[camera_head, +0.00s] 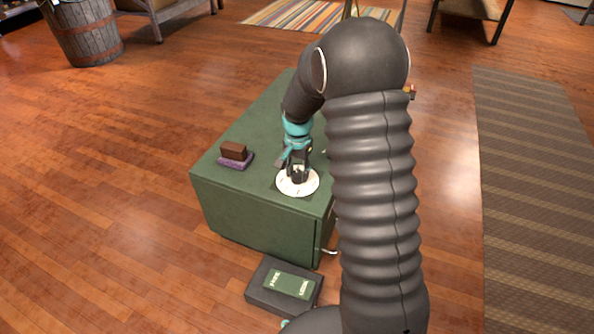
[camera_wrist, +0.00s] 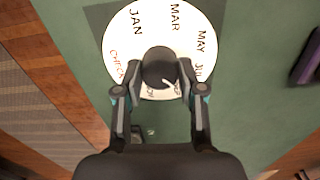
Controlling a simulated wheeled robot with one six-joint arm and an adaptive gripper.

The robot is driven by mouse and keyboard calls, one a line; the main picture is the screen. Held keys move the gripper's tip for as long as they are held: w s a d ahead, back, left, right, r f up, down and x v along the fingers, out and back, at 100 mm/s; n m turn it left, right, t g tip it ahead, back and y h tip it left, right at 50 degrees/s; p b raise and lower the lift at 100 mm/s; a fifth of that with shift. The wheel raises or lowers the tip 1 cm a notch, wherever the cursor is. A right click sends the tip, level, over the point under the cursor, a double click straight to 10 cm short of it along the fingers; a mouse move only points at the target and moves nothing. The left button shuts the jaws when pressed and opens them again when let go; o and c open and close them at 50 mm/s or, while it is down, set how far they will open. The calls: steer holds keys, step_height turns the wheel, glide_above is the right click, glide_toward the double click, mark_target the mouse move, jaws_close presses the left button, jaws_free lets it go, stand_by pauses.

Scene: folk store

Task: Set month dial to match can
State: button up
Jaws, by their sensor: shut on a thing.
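The month dial (camera_wrist: 123,38) is a white disc on the green cabinet top, with JAN, MAR, MAY and JUL readable around its upper and right rim. Other lettering at the lower left is partly covered. It also shows at the near end of the cabinet in the head view (camera_head: 284,187). A round black knob (camera_wrist: 158,66) stands at its centre, with a small white mark at its lower right. My gripper (camera_wrist: 160,76) is shut on the knob, one finger on each side; it points down over the dial in the head view (camera_head: 298,166). I cannot make out a can.
The green cabinet (camera_head: 255,228) stands on a wooden floor. A brown block (camera_head: 233,150) sits on a purple base (camera_head: 236,163) left of the dial. A dark tray (camera_head: 257,293) with a green lettered panel (camera_head: 290,285) lies in front. My arm hides the cabinet's right side.

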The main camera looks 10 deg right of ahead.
mark_target(297, 173)
steer(key=m, duration=0.6)
steer(key=shift+w+r, duration=0.1)
steer(key=shift+w, duration=0.15)
steer(key=m, duration=0.6)
steer(key=shift+m, duration=0.3)
steer(key=o, duration=1.2)
steer(key=shift+c, duration=0.2)
steer(key=shift+s, duration=0.1)
step_height(297, 173, up, 12)
